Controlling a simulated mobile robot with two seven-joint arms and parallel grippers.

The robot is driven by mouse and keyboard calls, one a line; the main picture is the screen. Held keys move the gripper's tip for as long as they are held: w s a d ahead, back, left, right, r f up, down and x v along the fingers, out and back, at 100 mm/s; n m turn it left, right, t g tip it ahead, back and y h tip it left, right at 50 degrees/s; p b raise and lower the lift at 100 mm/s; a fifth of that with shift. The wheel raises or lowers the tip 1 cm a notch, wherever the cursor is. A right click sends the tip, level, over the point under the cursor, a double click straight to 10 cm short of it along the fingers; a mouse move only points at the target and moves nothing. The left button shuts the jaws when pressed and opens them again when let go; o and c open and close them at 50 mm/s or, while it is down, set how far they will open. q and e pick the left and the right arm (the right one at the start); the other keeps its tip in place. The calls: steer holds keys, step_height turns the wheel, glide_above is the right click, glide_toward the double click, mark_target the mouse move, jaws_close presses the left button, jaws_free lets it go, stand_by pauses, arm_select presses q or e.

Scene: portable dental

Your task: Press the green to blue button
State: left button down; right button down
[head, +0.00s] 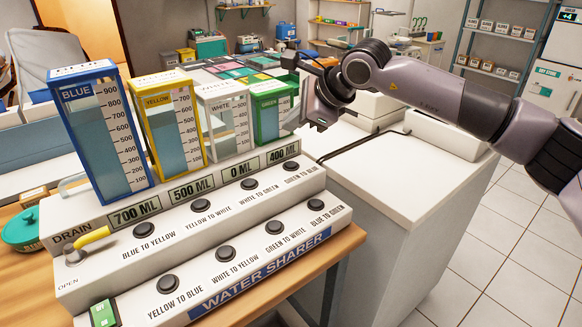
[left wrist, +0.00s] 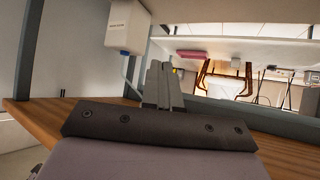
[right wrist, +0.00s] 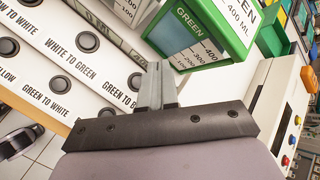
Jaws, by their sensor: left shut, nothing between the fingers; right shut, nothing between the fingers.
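The green to blue button (head: 291,165) is the black round button at the right end of the upper row on the white water sharer panel (head: 110,222). In the right wrist view it appears to be the button (right wrist: 136,81) just left of the fingertips. My right gripper (head: 320,122) is shut and empty, above and to the right of the button, near the green tank (head: 267,118), apart from the button. My left gripper is outside the head view; the left wrist view shows its fingers (left wrist: 161,85) shut and empty, near a wooden tabletop edge.
Blue (head: 105,135), yellow (head: 175,125) and white (head: 224,120) tanks stand left of the green one. Displays read 700, 500, 0 and 400 ML. Several other buttons surround the target, including blue to green (head: 316,204). A white counter (head: 400,190) stands to the right.

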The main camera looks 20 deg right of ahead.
steer(key=b, duration=0.3)
glide_above(282, 163)
steer(key=s+d, duration=0.2)
steer(key=s, duration=0.1)
step_height(282, 163, down, 6)
steer(key=shift+a+r, duration=0.1)
steer(key=shift+r, duration=0.15)
steer(key=shift+f+b, duration=0.35)
steer(key=shift+f, duration=0.1)
stand_by(0.7)
steer(key=shift+f+b, duration=0.4)
steer(key=shift+b, duration=0.05)
steer(key=shift+f+b, duration=0.45)
steer(key=shift+f, duration=0.05)
stand_by(0.7)
steer(key=shift+r, duration=0.1)
steer(key=shift+r+p, duration=0.45)
steer(key=shift+r, duration=0.35)
